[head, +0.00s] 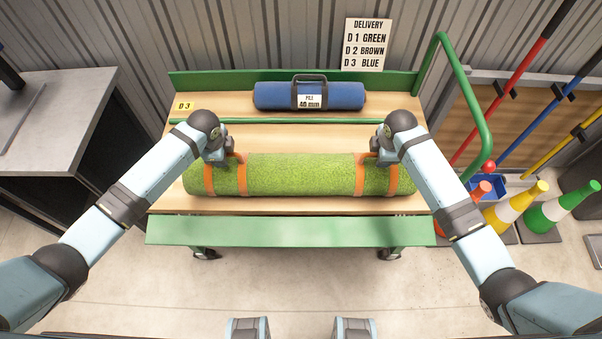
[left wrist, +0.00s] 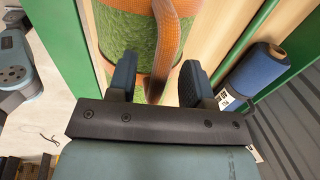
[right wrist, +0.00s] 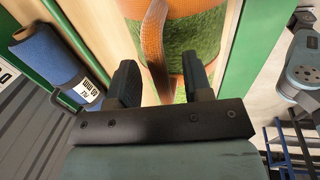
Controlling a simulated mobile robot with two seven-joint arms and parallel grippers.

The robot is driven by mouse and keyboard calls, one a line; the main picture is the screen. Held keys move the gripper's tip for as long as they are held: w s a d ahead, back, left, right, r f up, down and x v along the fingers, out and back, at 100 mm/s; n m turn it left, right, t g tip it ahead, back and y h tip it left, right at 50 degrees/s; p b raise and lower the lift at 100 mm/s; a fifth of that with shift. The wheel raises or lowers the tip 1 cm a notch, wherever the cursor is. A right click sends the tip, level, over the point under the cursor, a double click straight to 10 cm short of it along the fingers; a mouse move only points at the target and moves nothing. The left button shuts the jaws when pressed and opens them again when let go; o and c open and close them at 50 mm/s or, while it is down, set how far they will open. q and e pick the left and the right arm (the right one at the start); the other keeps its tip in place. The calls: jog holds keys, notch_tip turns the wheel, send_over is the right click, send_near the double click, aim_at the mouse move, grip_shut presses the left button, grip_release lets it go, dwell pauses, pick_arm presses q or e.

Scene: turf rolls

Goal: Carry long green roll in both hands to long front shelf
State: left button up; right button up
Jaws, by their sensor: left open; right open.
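The long green roll (head: 290,174) lies across the front part of the wooden cart deck, with an orange strap and handle near each end. My left gripper (head: 217,158) is at the roll's left handle. In the left wrist view its open fingers (left wrist: 155,85) stand on either side of the orange handle strap (left wrist: 170,40). My right gripper (head: 368,157) is at the right handle. In the right wrist view its open fingers (right wrist: 160,85) stand on either side of that orange handle strap (right wrist: 154,40). I cannot tell whether any finger touches a strap.
A blue roll (head: 345,96) with a black handle lies behind a green divider (head: 290,121) on the cart. The cart's green front edge (head: 290,231) is nearest me. A grey bench (head: 62,110) stands left. Cones (head: 520,205) and poles stand right. Floor in front is clear.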

pick_arm(q)
jog(key=shift+f, duration=0.3)
pick_arm(e)
jog(key=shift+w+f, duration=0.1)
jog(key=shift+f, duration=0.2)
pick_arm(q)
jog(key=shift+c, duration=0.2)
pick_arm(e)
jog(key=shift+c, duration=0.3)
pick_arm(q)
grip_shut()
pick_arm(e)
grip_shut()
pick_arm(q)
jog(key=shift+w+r, duration=0.1)
pick_arm(e)
jog(key=shift+r, duration=0.1)
